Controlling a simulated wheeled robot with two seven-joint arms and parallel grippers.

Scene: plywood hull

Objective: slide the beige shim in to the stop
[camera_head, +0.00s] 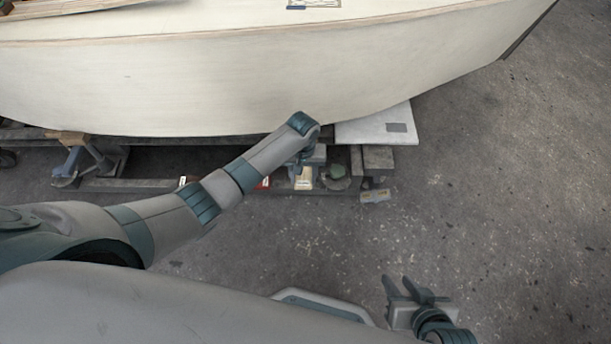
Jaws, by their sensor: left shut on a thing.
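My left gripper (304,163) points down beside the hull's support, its jaws mostly hidden under the wrist. It is shut on the beige shim (303,179), a small pale block showing just below it. How far the shim sits in, and the stop itself, cannot be made out. My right gripper (410,288) is at the lower right above the bare floor, with its two dark fingers apart and nothing between them.
The cream plywood hull (230,80) spans the top, above a low dark support (130,184). A blue stand (72,166) is at left. The floor at right is clear.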

